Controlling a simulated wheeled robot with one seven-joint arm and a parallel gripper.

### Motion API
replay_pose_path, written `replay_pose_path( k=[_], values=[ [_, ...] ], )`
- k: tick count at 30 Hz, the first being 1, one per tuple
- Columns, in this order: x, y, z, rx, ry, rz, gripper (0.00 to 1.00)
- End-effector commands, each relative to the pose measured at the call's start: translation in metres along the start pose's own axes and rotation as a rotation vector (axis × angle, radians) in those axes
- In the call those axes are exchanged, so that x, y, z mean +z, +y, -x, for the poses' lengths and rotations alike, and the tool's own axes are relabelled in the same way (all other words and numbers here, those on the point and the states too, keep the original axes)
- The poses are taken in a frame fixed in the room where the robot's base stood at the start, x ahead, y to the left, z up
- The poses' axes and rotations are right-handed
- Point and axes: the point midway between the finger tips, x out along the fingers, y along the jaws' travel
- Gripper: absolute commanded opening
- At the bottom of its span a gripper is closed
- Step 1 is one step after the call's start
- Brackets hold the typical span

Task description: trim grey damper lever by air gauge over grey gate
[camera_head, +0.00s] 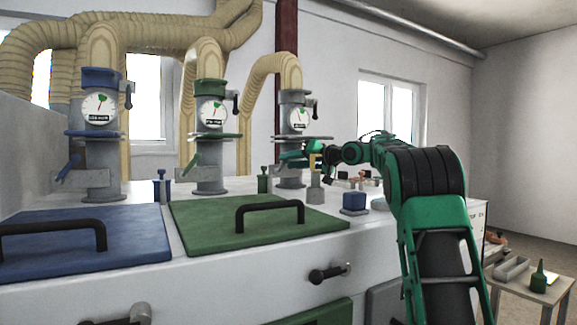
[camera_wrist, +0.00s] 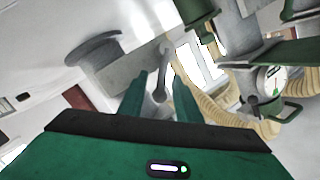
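The grey duct (camera_head: 291,172) stands at the right of three ducts, with its round white air gauge (camera_head: 298,119) facing me; the gauge's reading is too small to tell. A grey plate (camera_head: 315,137) crosses this duct below the gauge. My gripper (camera_head: 288,155) is at the duct just below that plate and hides the lever there in the head view. In the wrist view a slim grey lever (camera_wrist: 161,78) lies between the two green fingers of my gripper (camera_wrist: 159,100). The fingers are apart, with gaps beside the lever; I cannot tell how deep it sits.
Blue (camera_head: 99,108) and green (camera_head: 213,112) gauges stand left, with a blue lever (camera_head: 66,171) and green lever (camera_head: 190,164). A green peg (camera_head: 263,181), grey weight (camera_head: 315,190) and blue block (camera_head: 355,202) stand near the arm. The green lid (camera_head: 200,225) has a raised black handle.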

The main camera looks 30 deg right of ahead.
Motion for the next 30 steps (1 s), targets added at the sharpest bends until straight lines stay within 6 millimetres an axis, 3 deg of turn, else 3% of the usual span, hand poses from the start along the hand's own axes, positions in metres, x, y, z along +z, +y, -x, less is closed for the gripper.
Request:
replay_pose_path(
  k=[11, 24, 30],
  values=[
    [-0.002, -0.001, 0.009, 0.0, 0.004, 0.0, 0.3],
    [-0.001, 0.0, 0.084, 0.001, 0.003, -0.001, 0.3],
    [0.0, 0.0, 0.103, 0.0, 0.001, 0.0, 0.3]
  ],
)
